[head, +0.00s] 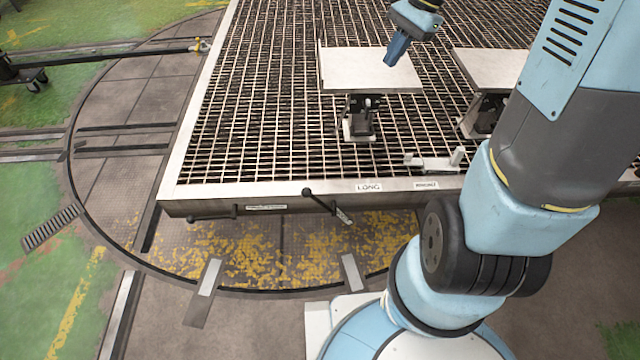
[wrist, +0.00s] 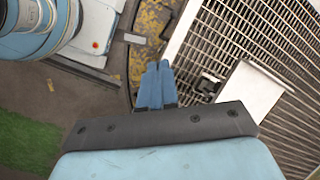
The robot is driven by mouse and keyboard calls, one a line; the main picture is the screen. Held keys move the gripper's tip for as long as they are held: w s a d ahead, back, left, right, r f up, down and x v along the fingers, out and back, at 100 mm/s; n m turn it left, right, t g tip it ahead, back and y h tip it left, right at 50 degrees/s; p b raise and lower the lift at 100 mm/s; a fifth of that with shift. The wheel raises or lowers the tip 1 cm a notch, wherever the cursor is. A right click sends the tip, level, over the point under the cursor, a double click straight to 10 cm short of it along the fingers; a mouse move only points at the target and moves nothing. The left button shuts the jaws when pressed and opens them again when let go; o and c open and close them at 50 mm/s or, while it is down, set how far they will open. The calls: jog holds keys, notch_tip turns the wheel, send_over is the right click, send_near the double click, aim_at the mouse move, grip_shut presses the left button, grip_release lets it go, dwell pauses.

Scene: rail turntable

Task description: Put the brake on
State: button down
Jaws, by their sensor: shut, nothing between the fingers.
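My gripper (head: 396,50) is shut and empty, with its blue fingers pointing down. In the head view it appears over the far part of a light plate (head: 370,70) on the grated cart (head: 250,192). The closed fingers also show in the wrist view (wrist: 157,84). A black-knobbed lever (head: 322,204) sticks out at a tilt from the cart's front edge, well apart from my gripper. A second dark handle (head: 212,217) lies lower along that edge to the left. Small labels there are mostly unreadable, so I cannot tell which handle is the brake.
A second light plate (head: 492,68) stands on a bracket at the right of the grating. A small metal bracket (head: 434,160) lies near the front edge. The round turntable floor (head: 120,190) has worn yellow paint and rails. The floor in front of the handles is clear.

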jog(key=w+f+m+g+y, duration=0.1)
jog(key=w+f+m+y, duration=0.35)
jog(key=f, duration=0.85)
jog(key=w+f+m+g+y, duration=0.1)
jog(key=w+f+m, duration=0.5)
jog(key=f, duration=0.6)
jog(key=s+a+f+m+t+y, duration=0.1)
jog(key=s+f+m+y, duration=0.1)
jog(key=f+m, duration=0.5)
jog(key=s+a+f+m+t+y, duration=0.1)
jog(key=f+m, duration=0.6)
jog(key=f, duration=1.3)
jog(key=shift+s+a+f+m+y, duration=0.15)
jog(key=shift+s+f+m+y, duration=0.2)
jog(key=shift+s+y, duration=0.35)
jog(key=shift+w+r, duration=0.1)
jog(key=shift+w, duration=0.05)
jog(key=x, duration=1.4)
jog(key=shift+w+a+r, duration=0.1)
jog(key=shift+w+r, duration=0.05)
